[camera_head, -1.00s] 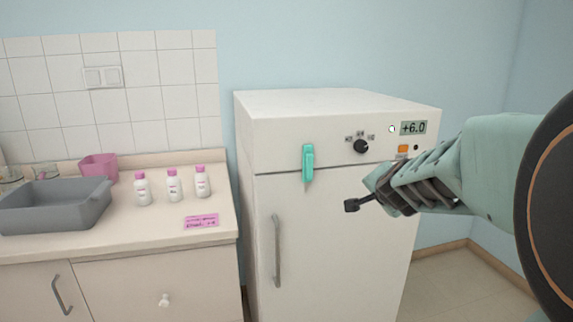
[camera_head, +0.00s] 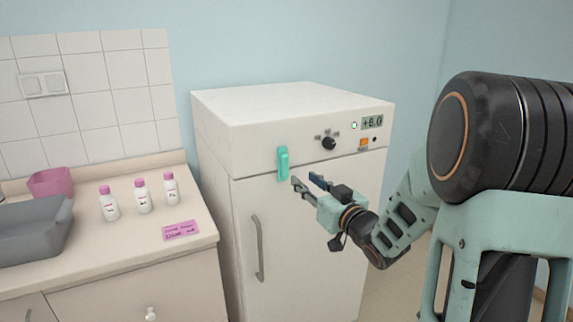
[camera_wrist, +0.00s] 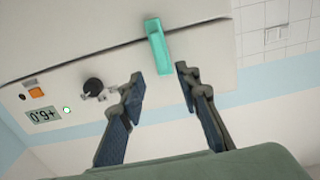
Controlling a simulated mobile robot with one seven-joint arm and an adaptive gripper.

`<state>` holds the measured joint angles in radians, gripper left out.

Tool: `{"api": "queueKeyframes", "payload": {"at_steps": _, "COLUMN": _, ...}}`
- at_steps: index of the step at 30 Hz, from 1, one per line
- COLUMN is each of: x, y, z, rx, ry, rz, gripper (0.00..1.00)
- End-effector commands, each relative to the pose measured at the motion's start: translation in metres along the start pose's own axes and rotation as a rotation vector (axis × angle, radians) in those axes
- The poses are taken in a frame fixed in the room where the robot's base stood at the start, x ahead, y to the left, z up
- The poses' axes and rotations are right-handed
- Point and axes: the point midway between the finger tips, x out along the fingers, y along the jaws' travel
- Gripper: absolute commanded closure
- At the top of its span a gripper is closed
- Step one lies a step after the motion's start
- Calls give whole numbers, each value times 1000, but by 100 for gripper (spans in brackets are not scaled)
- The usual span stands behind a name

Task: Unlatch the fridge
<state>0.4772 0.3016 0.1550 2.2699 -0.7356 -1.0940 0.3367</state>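The white fridge (camera_head: 300,235) stands against the blue wall. Its teal latch (camera_head: 283,163) sits upright across the seam between the top panel and the door. The latch also shows in the wrist view (camera_wrist: 157,46), near the top centre, beyond the fingertips. My gripper (camera_head: 304,183) is in front of the door, just right of and slightly below the latch. In the wrist view the two fingers (camera_wrist: 157,78) are spread apart with nothing between them, and the latch lies ahead of the gap. The door's grey handle (camera_head: 259,248) is below the latch.
The fridge panel has a black knob (camera_head: 328,143), an orange switch (camera_head: 363,142) and a display (camera_head: 372,122). Left, a counter holds several white bottles (camera_head: 143,196), a pink label (camera_head: 181,230), a grey basin (camera_head: 35,238) and a pink container (camera_head: 50,182).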

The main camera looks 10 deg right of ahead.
Motion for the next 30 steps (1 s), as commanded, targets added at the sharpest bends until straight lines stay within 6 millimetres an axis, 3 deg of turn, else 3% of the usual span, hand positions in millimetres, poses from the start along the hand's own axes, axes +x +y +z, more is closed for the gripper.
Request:
{"api": "queueKeyframes", "payload": {"at_steps": 5, "x": 19, "y": -3, "z": 0, "rx": 0, "ry": 3, "rz": -10, "gripper": 70}}
{"api": "queueKeyframes", "payload": {"at_steps": 18, "x": 95, "y": -2, "z": 0, "rx": 0, "ry": 1, "rz": -5, "gripper": 70}}
{"api": "queueKeyframes", "payload": {"at_steps": 30, "x": 107, "y": -2, "z": 0, "rx": 0, "ry": 0, "rz": -4, "gripper": 70}}
